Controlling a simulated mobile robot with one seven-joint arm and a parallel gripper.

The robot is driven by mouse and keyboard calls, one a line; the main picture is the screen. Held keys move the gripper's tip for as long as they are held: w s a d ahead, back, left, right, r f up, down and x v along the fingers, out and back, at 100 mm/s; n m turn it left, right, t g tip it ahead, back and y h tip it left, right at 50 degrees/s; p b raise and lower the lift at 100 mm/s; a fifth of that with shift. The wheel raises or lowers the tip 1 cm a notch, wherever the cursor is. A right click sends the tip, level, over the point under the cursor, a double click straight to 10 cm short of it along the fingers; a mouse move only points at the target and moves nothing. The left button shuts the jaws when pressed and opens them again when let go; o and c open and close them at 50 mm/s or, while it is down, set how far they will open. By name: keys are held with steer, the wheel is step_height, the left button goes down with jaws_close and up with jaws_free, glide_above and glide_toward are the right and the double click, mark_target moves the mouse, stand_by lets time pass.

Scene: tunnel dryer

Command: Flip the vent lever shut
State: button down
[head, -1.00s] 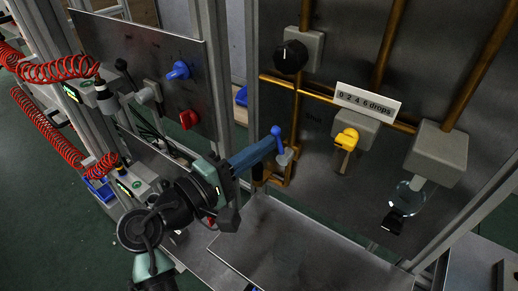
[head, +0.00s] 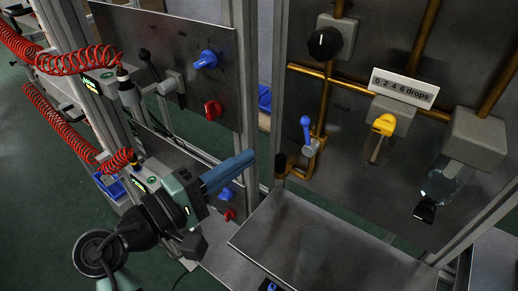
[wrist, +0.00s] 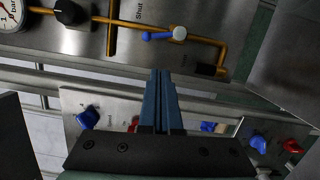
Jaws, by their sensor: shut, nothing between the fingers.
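A small blue lever (head: 305,130) on a grey pivot sits on the brass pipe of the right-hand panel. It points upward in the head view, and the word "Shut" is printed to its upper right. In the wrist view the lever (wrist: 158,36) lies nearly level, its blue knob to the left of the pivot, just beyond my fingertips. My gripper (head: 250,158) has blue fingers pressed together with nothing between them. It is to the left of and below the lever, clear of it.
The right panel carries a black knob (head: 324,43), a yellow lever (head: 383,124) under a "0 2 4 6 drops" plate (head: 404,88), and a glass cup (head: 441,188). The left panel has blue (head: 205,59) and red (head: 212,109) knobs. A metal shelf (head: 320,245) lies below.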

steer(key=v, duration=0.3)
steer(key=shift+s+a, duration=0.1)
steer(key=shift+a, duration=0.1)
steer(key=shift+a, duration=0.1)
